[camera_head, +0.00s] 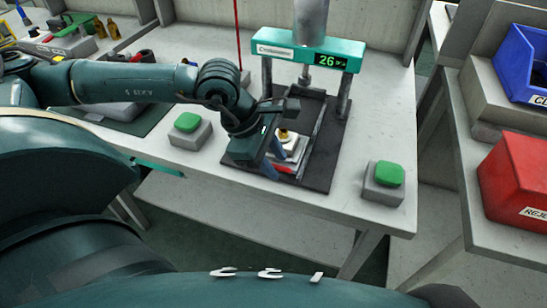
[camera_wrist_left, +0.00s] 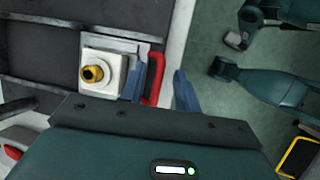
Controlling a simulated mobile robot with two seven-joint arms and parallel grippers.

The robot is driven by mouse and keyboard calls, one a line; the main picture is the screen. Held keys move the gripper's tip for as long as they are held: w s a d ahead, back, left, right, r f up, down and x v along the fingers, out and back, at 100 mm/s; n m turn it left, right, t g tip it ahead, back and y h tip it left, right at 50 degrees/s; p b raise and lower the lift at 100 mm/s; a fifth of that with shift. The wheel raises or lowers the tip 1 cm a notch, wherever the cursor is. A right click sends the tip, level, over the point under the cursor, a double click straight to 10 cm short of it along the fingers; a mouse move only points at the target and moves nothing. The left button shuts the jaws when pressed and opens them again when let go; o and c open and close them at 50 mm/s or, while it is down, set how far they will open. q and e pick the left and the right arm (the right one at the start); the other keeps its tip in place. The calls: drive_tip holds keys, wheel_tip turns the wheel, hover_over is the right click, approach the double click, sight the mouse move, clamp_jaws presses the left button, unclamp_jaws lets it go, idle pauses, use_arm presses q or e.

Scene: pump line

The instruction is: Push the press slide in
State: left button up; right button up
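The press slide (camera_head: 291,150) carries a white block with a brass fitting (camera_wrist_left: 92,73) on top. It sits at the front of the press's dark base (camera_head: 318,150), out from under the grey ram (camera_head: 305,76). Its red handle (camera_wrist_left: 156,78) is at the front edge, partly hidden by my gripper in the head view. My left gripper (camera_head: 274,160) is at the handle. In the left wrist view its blue fingers (camera_wrist_left: 161,90) are apart, one on each side of the handle, with a gap at the outer finger. My right gripper is not in view.
Green buttons on grey boxes stand left (camera_head: 190,127) and right (camera_head: 384,182) of the press. The press's green crossbar (camera_head: 335,49) shows 26 on its display. A red bin (camera_head: 513,180) and a blue bin (camera_head: 522,65) stand on the right. Floor lies beyond the table's front edge.

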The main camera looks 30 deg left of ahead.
use_arm(q)
drive_tip(key=shift+c, duration=0.3)
clamp_jaws()
idle(0.3)
